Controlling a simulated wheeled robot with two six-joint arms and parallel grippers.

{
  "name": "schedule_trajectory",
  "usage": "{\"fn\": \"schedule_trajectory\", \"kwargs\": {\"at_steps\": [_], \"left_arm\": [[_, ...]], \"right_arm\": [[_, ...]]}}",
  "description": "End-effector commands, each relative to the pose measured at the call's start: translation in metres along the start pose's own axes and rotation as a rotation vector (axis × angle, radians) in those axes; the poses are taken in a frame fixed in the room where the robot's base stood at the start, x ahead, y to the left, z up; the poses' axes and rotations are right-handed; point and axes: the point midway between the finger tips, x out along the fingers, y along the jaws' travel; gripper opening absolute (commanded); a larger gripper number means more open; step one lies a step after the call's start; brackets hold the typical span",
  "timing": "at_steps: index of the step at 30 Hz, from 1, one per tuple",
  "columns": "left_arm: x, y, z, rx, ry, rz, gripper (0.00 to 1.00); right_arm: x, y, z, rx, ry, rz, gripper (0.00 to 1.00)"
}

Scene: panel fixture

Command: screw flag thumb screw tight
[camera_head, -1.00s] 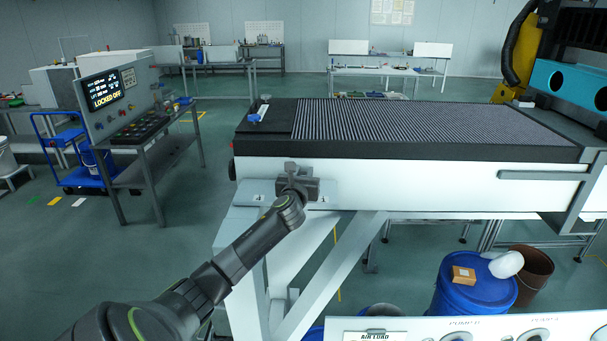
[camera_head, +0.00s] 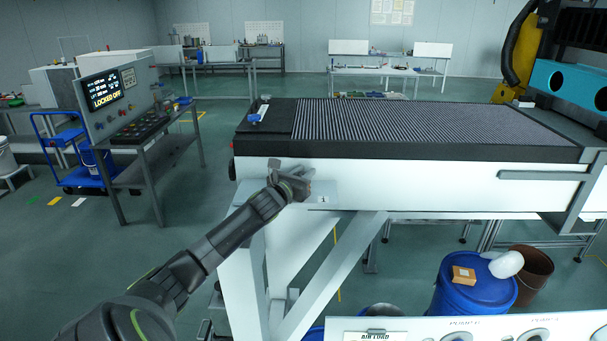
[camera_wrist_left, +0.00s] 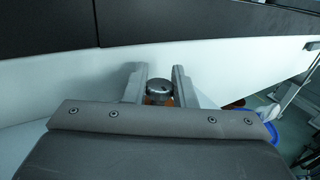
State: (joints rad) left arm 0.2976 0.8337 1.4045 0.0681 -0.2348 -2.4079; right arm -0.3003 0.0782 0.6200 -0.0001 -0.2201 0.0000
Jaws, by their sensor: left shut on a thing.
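My left gripper (camera_head: 291,171) is at the white side beam of the long bench (camera_head: 410,186), near its left end, in the head view. In the left wrist view the two grey fingers (camera_wrist_left: 160,84) stand on either side of a small round dark grey knob (camera_wrist_left: 159,88) with orange below it, and are shut on it. I take this knob for the thumb screw; its flag shape and its thread cannot be made out. In the head view the gripper hides it. A pale plate marked 1 (camera_head: 325,199) shows just right of the gripper. My right gripper is out of view.
The bench carries a dark ribbed bed (camera_head: 420,125) with a blue item at its left end. A control console (camera_head: 115,100) reading LOCKED OFF stands at left. Blue drum (camera_head: 474,290) and brown bin (camera_head: 530,275) stand below right.

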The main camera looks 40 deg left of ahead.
Motion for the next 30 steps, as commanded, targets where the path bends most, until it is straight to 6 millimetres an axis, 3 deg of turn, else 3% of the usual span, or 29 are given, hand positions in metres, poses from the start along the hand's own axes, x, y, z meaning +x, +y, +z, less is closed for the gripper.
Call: {"fn": "schedule_trajectory", "kwargs": {"at_steps": [17,18,22,30], "left_arm": [[-0.0002,0.0004,-0.001,0.001,0.002,-0.011,0.01],[-0.0002,0.0004,-0.001,0.001,0.002,-0.011,0.27],[-0.0002,0.0003,-0.0008,0.0,0.002,-0.011,0.44],[-0.0003,0.0001,-0.0006,0.0,0.001,-0.012,0.44]], "right_arm": [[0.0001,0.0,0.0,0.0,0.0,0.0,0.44],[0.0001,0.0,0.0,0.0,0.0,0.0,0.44],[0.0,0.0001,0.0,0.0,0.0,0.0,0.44],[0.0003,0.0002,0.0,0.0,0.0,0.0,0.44]]}}
